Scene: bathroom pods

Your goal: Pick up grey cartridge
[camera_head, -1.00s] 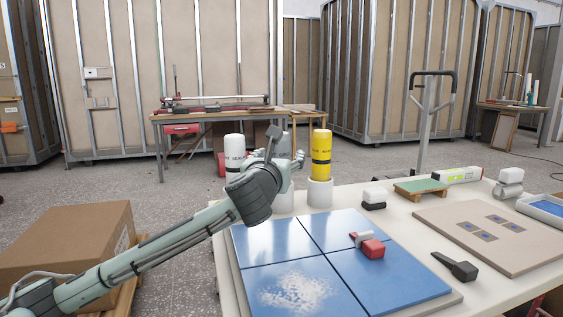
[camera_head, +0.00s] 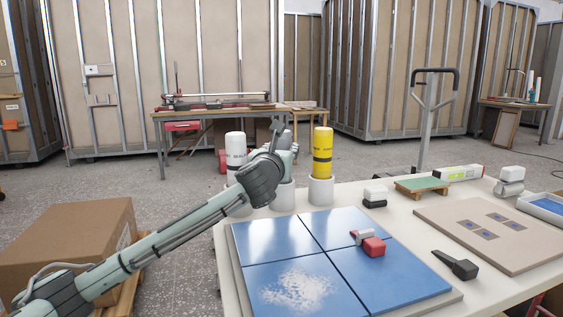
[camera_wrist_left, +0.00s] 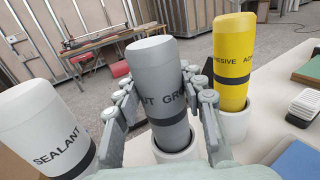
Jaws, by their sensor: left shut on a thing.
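The grey cartridge (camera_wrist_left: 160,70) stands in the middle of the left wrist view, with dark lettering and a black band. My left gripper (camera_wrist_left: 166,97) has its fingers on both sides of it, shut on its body. The cartridge's lower end is at a white round holder (camera_wrist_left: 177,155); it seems to be inside the rim, but how deep I cannot tell. In the head view my left gripper (camera_head: 283,140) is at the table's back left and my wrist hides most of the cartridge. My right gripper is out of view.
A white sealant cartridge (camera_wrist_left: 48,130) stands close on the left, and a yellow adhesive cartridge (camera_head: 322,152) stands in its holder (camera_head: 320,189) on the right. Blue tiles (camera_head: 275,235) with a red tool (camera_head: 372,246) lie in front. A cardboard box (camera_head: 60,245) is at left.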

